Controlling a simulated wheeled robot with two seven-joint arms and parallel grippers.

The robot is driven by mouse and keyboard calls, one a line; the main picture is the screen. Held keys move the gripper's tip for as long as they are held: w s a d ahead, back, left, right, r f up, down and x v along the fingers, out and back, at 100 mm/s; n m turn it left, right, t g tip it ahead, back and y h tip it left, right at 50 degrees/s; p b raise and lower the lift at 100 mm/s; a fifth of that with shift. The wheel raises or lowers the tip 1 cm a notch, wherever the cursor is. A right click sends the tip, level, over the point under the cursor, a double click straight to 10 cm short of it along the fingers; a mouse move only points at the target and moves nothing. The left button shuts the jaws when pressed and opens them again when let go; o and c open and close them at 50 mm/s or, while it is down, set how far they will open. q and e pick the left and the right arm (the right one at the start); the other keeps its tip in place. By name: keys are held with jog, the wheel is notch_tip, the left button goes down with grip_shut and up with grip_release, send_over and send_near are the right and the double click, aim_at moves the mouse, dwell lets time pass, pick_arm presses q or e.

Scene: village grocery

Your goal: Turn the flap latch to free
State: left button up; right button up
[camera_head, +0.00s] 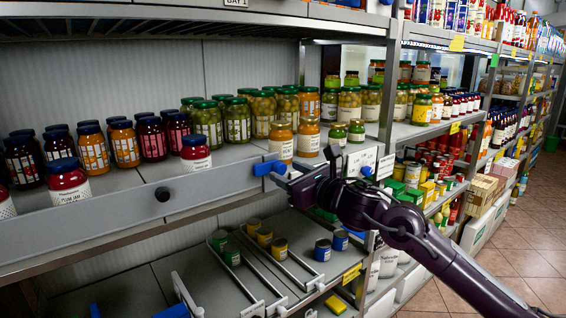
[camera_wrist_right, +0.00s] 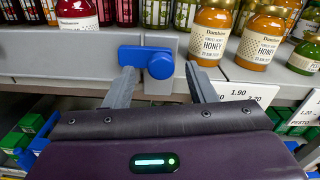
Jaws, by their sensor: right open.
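The flap (camera_head: 135,207) is a long grey board standing along the front edge of the jar shelf. Its blue latch (camera_head: 270,167) sits at the flap's right end. In the right wrist view the latch (camera_wrist_right: 146,60) lies level, with a round knob at its right and its arm pointing left over the flap's end. My right gripper (camera_head: 301,169) is just in front of the latch. In the wrist view its fingers (camera_wrist_right: 163,83) are open, to either side of the knob, with nothing gripped. I cannot tell whether they touch the latch. My left gripper is not in view.
Honey jars (camera_head: 281,143) stand just behind and right of the latch. A plum jam jar (camera_head: 67,181) and a strawberry-coloured jar (camera_head: 196,154) stand close behind the flap. Price cards (camera_head: 362,160) hang right of my gripper. A lower shelf holds several small tins (camera_head: 279,249).

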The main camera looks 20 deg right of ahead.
aim_at(270, 170)
jog(key=x, duration=0.2)
jog(key=shift+w+p, duration=0.3)
jog(key=shift+w, duration=0.05)
jog(key=shift+s, duration=0.1)
jog(key=shift+c, duration=1.2)
jog(key=c, duration=0.7)
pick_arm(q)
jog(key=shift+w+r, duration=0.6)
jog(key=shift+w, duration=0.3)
pick_arm(e)
jog(key=shift+c, duration=0.2)
